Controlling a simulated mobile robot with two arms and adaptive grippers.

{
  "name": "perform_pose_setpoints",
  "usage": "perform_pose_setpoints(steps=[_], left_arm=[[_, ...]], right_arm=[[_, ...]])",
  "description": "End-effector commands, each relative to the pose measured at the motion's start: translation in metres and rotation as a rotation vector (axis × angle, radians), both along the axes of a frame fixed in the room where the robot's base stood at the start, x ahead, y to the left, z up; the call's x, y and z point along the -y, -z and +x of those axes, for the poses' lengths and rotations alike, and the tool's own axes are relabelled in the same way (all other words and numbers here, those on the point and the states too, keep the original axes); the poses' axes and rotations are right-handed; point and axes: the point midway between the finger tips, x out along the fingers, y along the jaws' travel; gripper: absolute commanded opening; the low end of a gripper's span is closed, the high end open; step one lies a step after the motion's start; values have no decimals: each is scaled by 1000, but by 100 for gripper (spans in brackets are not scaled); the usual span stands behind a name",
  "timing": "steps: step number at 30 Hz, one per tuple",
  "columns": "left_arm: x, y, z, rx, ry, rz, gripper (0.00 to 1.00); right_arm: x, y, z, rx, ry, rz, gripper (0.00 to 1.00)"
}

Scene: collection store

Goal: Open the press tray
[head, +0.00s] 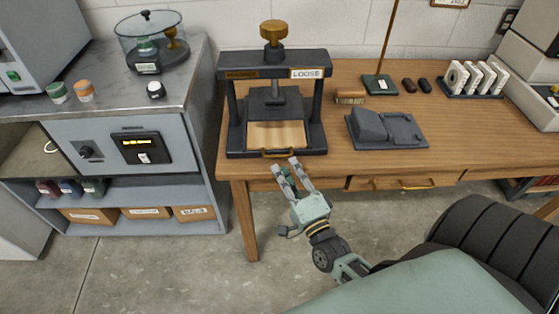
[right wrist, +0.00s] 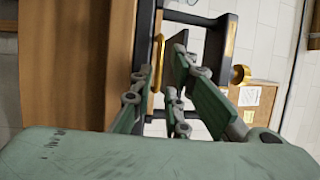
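The press (head: 320,100) is a black frame with a brass knob on top, standing on the wooden workbench. A tan board (head: 276,134) lies inside its base. The press tray has a brass handle (head: 279,154) at the press's front, and this handle also shows in the right wrist view (right wrist: 158,60). My right gripper (head: 284,167) is just in front of the handle. Its fingers are apart and nothing is visibly clamped. In the right wrist view the handle appears between the open fingertips; contact cannot be told. My left gripper is not in view.
The workbench (head: 450,130) also carries a dark grey device (head: 385,130), a wooden brush (head: 350,96) and a rack of white discs (head: 475,78). A drawer with a brass handle (head: 417,185) is under its top. A grey cabinet (head: 120,105) stands at left.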

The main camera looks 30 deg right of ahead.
Motion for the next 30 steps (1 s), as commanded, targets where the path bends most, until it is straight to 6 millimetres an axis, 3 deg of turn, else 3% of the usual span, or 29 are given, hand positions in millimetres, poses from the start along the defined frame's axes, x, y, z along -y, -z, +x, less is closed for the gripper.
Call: perform_pose_setpoints(steps=[3, 9, 19, 24, 30], left_arm=[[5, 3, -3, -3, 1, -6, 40], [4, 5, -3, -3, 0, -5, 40], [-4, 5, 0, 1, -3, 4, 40], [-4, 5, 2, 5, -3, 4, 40], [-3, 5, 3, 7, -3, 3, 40]], right_arm=[[3, -3, 20, 1, 0, -1, 15], [5, -5, 40, -3, 0, -3, 15], [6, -6, 44, -5, -1, -4, 15], [6, -6, 44, -5, -1, -4, 0], [6, -6, 44, -5, -1, -4, 0]])
